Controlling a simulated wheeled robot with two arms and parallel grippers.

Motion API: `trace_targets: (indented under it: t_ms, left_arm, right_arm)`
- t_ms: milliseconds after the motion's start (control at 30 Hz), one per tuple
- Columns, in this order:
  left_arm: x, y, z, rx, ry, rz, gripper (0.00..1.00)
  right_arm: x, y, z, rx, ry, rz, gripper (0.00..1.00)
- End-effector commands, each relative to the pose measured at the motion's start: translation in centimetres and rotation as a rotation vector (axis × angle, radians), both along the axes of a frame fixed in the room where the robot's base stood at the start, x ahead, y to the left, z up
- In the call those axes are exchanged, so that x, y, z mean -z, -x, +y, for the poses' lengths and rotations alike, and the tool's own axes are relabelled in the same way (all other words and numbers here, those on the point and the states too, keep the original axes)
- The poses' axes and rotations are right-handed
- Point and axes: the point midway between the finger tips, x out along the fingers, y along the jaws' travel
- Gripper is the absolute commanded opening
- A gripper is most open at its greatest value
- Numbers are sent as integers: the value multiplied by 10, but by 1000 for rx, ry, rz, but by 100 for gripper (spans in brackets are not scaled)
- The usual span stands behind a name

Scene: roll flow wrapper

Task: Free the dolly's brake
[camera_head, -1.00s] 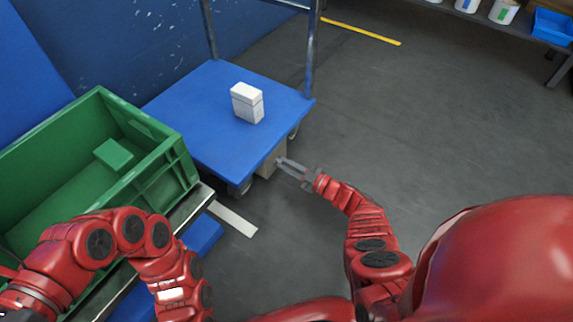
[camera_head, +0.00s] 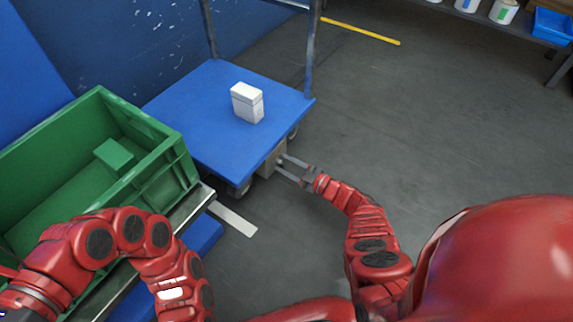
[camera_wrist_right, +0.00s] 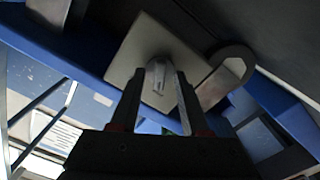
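The dolly is a blue platform (camera_head: 190,105) with grey uprights and small casters. Below its near right edge sits a beige-grey box (camera_head: 268,164), which shows as a square plate (camera_wrist_right: 130,52) in the right wrist view. A small pale knob or lever (camera_wrist_right: 158,76) stands out from this plate. My right gripper (camera_head: 279,165) is at the box, its fingers apart. In the right wrist view the fingers (camera_wrist_right: 158,84) lie either side of the lever; contact cannot be told. My left arm is at the lower left, its gripper out of view.
A white carton (camera_head: 247,103) stands on the platform. A green crate (camera_head: 160,160) is left of the dolly. A pale strip (camera_head: 233,218) lies on the floor. A grey piece with a round hole (camera_wrist_right: 212,88) is beside the plate. The floor at right is clear.

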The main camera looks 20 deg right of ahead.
Motion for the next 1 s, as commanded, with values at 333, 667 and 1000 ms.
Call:
trace_targets:
  t_ms: [333, 667, 1000]
  left_arm:
    - [-8, 0, 0, 29, -5, -40, 0]
    - [-17, 0, 3, 105, -12, -142, 0]
    - [-15, -1, 3, 103, -12, -137, 0]
  right_arm:
    - [-3, 15, -12, -1, -1, 0, 46]
    - [0, 83, -65, 2, 0, 3, 46]
    - [1, 131, -103, 2, 2, 1, 46]
